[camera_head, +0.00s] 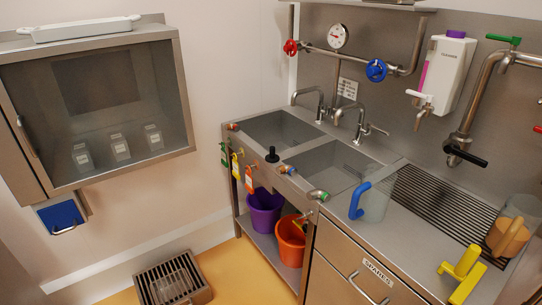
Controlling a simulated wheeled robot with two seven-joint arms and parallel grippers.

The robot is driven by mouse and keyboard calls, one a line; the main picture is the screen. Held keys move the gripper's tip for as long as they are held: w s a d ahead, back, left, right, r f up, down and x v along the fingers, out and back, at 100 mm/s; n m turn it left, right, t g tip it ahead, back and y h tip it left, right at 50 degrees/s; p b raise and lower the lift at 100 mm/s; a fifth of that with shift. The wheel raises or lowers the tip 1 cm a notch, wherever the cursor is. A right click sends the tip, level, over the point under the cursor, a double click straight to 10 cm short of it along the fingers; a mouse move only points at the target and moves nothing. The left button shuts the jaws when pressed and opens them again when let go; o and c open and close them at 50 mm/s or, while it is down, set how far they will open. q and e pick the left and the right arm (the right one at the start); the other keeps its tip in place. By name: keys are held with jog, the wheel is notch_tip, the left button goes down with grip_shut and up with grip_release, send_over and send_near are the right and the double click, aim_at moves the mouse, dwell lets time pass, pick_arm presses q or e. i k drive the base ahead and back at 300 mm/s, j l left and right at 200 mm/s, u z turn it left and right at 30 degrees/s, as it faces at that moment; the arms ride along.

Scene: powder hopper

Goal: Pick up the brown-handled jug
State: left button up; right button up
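A clear jug with an orange-brown handle (508,237) stands at the far right of the steel counter, by the right end of the ribbed drainer. Its handle faces the front left, and its see-through body is partly cut off by the right picture edge. A bright yellow handle (465,272) is just in front of it; its body is hard to make out. A clear jug with a blue handle (372,203) stands at the left end of the drainer. Neither of my grippers shows in this view.
The ribbed drainer (430,201) is clear between the jugs. Two sink basins (325,167) lie to the left. A pipe with a black lever (465,156) hangs over the drainer. A white dispenser (446,72) is on the wall. A slatted step (172,282) sits on the floor.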

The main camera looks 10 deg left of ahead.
aim_at(519, 218)
jog(key=i+j, duration=0.15)
jog(key=j, duration=0.2)
jog(key=i+j, duration=0.2)
jog(key=j, duration=0.15)
jog(key=i+j+u, duration=0.1)
jog(key=j, duration=0.3)
jog(key=i, duration=0.7)
jog(key=z, duration=2.15)
jog(key=l+u, duration=0.1)
jog(key=u, duration=0.25)
jog(key=l+u, duration=0.15)
jog(key=u, duration=0.25)
jog(key=i+l+u, duration=0.1)
jog(key=u, duration=0.25)
jog(key=l+u, duration=0.15)
jog(key=l, duration=0.25)
jog(key=k+l+u, duration=0.15)
jog(key=l, duration=0.2)
jog(key=l+u, duration=0.1)
jog(key=l, duration=0.3)
jog(key=k+l+u, duration=0.15)
jog(key=l, duration=0.2)
jog(key=k+l+u, duration=0.15)
jog(key=l, duration=0.2)
jog(key=i+l, duration=0.1)
jog(key=l, duration=0.15)
jog(key=i+l, duration=0.1)
jog(key=l, duration=0.1)
